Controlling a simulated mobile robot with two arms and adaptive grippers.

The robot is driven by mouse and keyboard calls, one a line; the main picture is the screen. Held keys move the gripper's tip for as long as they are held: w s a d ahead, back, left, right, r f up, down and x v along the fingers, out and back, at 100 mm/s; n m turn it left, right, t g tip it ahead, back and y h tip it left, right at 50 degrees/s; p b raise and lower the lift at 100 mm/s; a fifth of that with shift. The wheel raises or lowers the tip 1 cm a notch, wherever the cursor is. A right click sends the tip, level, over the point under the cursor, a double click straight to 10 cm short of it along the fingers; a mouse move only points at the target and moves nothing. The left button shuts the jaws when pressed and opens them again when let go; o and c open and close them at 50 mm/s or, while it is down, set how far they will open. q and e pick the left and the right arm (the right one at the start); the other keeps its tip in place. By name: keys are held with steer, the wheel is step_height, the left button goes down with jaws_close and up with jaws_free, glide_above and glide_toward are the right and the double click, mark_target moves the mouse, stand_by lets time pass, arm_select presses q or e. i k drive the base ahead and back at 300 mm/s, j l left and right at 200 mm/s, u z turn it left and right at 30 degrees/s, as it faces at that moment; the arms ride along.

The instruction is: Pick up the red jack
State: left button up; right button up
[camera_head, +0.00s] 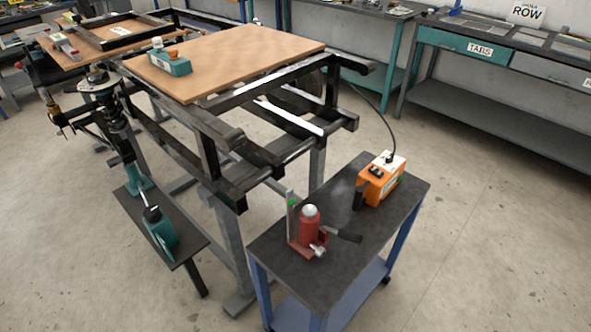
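The red jack (309,226) stands upright on the dark top of a small cart (283,262), near its left front part. It has a pale round cap and a red base. A dark handle (345,235) sticks out to its right. A grey upright bar with a green mark (291,215) stands just left of the jack. Neither of my grippers shows in the head view.
An orange box (380,184) with a black cable sits at the cart's back right. A black metal frame with a wooden board (225,60) stands behind the cart. A teal jack (160,232) sits on a low plate at left. Floor right of the cart is clear.

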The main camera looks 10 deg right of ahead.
mark_target(308, 234)
steer(key=k+l+z, duration=0.1)
steer(key=l, duration=0.35)
steer(key=k+l, duration=0.15)
steer(key=l, duration=0.3)
steer(key=k+l+z, duration=0.15)
steer(key=l, duration=0.3)
steer(key=k+l, duration=0.1)
steer(key=l, duration=0.35)
steer(key=k+l+z, duration=0.15)
steer(key=l, duration=0.3)
steer(key=i, duration=0.05)
